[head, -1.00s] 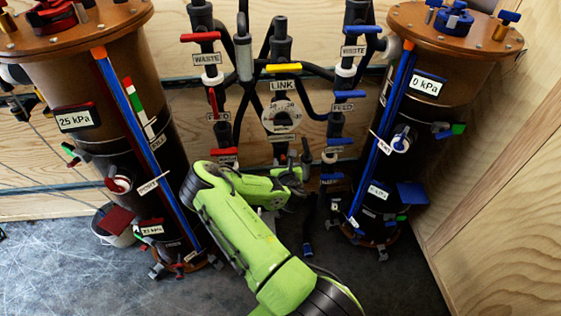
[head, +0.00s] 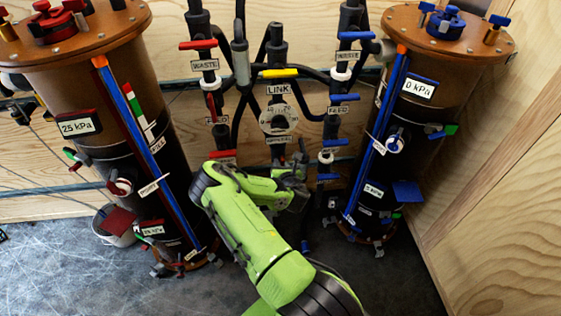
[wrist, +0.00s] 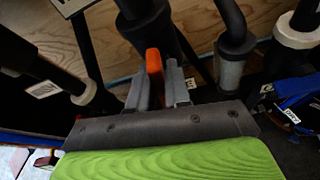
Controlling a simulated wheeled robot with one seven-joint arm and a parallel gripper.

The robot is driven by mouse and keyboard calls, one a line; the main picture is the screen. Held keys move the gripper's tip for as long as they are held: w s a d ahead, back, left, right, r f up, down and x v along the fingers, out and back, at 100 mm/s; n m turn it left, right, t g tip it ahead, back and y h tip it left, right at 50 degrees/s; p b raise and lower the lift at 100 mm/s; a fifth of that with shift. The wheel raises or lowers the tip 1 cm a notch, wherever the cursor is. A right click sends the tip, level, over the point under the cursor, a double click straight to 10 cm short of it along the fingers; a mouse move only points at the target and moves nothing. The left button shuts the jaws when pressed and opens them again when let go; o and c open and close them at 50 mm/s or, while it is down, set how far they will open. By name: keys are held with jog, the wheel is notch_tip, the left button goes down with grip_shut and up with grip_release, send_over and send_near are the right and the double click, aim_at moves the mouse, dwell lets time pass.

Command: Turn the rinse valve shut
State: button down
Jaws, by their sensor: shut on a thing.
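An orange handle (wrist: 155,75) stands upright between the two grey fingers of my gripper (wrist: 160,92) in the wrist view. My gripper is shut on it. It sits beside a thick dark vertical pipe (wrist: 150,38). I take it for the rinse valve, but no readable label shows on it. In the head view my gripper (head: 299,168) is low at the centre of the pipework, below the round gauge (head: 278,119). There the handle is hidden by my gripper and wrist.
A brown tank marked 25 kPa (head: 118,80) stands left, and one marked 0 kPa (head: 440,70) stands right. Red valve handles (head: 198,44), a yellow LINK handle (head: 281,73) and blue handles (head: 355,36) are close above. A grey bucket (head: 112,232) is on the floor at left.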

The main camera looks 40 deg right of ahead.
jog(key=m+p, duration=0.1)
jog(key=m+t+y+p, duration=0.1)
jog(key=shift+s+d+r+m+p, duration=0.1)
jog(key=shift+d+m+p, duration=0.05)
jog(key=shift+m+p, duration=0.2)
jog(key=shift+f+m+t+y+p, duration=0.2)
jog(key=shift+m+t+y+p, duration=0.45)
jog(key=shift+m, duration=0.5)
jog(key=shift+s+d+f+m+t+y+b, duration=0.1)
jog(key=shift+m+t+b, duration=0.2)
jog(key=shift+m+t, duration=0.6)
jog(key=shift+w+f+m+t+y+b, duration=0.15)
jog(key=shift+m+t+b, duration=0.15)
jog(key=shift+m, duration=1.05)
jog(key=shift+s+d+f+m+t+y+b, duration=0.15)
jog(key=shift+m+t+b, duration=0.3)
jog(key=shift+m, duration=0.7)
jog(key=shift+a, duration=0.15)
jog(key=c, duration=1.2)
grip_release()
jog(key=shift+o, duration=0.2)
